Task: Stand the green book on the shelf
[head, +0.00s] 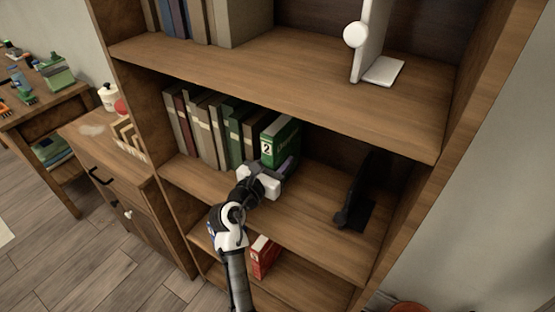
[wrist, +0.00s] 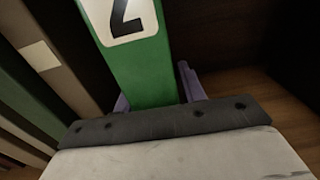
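The green book (head: 281,142), with a white label and a black "2" on its spine, stands roughly upright on the middle shelf (head: 310,207), at the right end of a row of books. In the wrist view the green book (wrist: 147,62) rises between the two purple fingers of my gripper (wrist: 155,95). The left finger is mostly hidden, and the right finger seems slightly apart from the book or just beside it. In the head view my gripper (head: 282,172) is at the lower front of the book. Whether the fingers press on it is unclear.
A row of books (head: 205,125) stands to the left of the green book. A black bookend (head: 362,195) stands to the right, with bare shelf between. A red book (head: 263,257) is on the shelf below. The upper shelf board (head: 290,75) is overhead.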

